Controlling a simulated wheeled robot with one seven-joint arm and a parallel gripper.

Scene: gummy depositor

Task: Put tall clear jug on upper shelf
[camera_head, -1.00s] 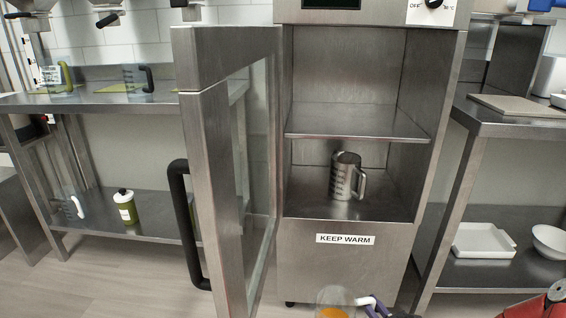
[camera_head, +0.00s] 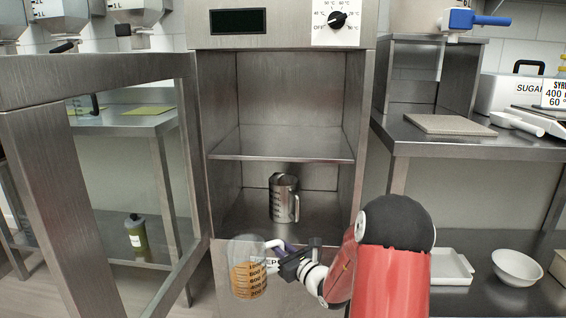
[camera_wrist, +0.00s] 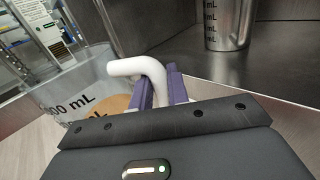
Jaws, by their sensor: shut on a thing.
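The tall clear jug (camera_head: 247,270) has dark measuring marks, a white handle and orange contents, and it is upright. My gripper (camera_head: 287,255) is shut on its handle, at the jug's right side, and holds it in front of the lower part of the warming cabinet. In the wrist view the purple fingers (camera_wrist: 160,90) pinch the white handle (camera_wrist: 140,68), with the jug wall (camera_wrist: 75,95) to the left. The upper shelf (camera_head: 280,146) inside the open cabinet is empty. The jug is below the level of that shelf.
A steel jug (camera_head: 284,198) stands on the cabinet floor; it also shows in the wrist view (camera_wrist: 228,22). A steel table (camera_head: 480,142) flanks the cabinet at right, with a white tray (camera_head: 448,268) below.

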